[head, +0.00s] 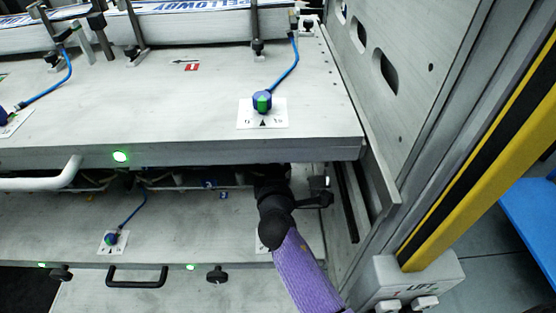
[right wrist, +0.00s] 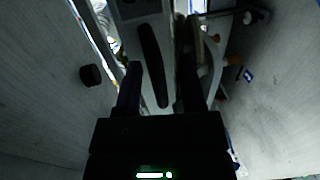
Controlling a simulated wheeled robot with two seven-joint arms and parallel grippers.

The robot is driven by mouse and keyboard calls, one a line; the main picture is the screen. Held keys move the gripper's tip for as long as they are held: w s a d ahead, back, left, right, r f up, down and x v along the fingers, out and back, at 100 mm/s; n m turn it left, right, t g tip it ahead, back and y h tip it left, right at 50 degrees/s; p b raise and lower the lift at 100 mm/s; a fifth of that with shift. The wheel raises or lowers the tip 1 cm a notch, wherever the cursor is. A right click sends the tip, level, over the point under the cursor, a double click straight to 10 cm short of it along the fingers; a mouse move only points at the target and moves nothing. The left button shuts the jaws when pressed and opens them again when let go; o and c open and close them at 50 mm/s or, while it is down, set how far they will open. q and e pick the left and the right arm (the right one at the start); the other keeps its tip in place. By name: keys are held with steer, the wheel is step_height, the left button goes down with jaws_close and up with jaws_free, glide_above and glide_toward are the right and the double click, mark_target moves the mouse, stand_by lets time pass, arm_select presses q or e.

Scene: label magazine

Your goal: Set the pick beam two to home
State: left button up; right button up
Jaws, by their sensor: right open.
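My right gripper (right wrist: 160,72) is open in the right wrist view. A long black bar or slot (right wrist: 153,65) on a grey part shows between its fingers; I cannot tell whether it touches them. In the head view my purple-sleeved right arm reaches into the dark gap between the upper deck (head: 190,110) and the lower deck (head: 170,210), so its fingers are hidden. A blue marker (head: 223,195), probably a 2, lies on the lower deck. Pick beam two cannot be made out clearly. My left gripper is not in view.
A blue-green knob on a white scale plate (head: 276,121) sits on the upper deck, another (head: 112,240) on the lower. A grey side wall (head: 372,100) stands close right of my arm. A black round knob (right wrist: 91,75) is left of the fingers.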

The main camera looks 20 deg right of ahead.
steer(key=shift+s+a+r, duration=0.1)
steer(key=shift+s+a, duration=0.05)
jaws_close()
stand_by(0.9)
stand_by(0.4)
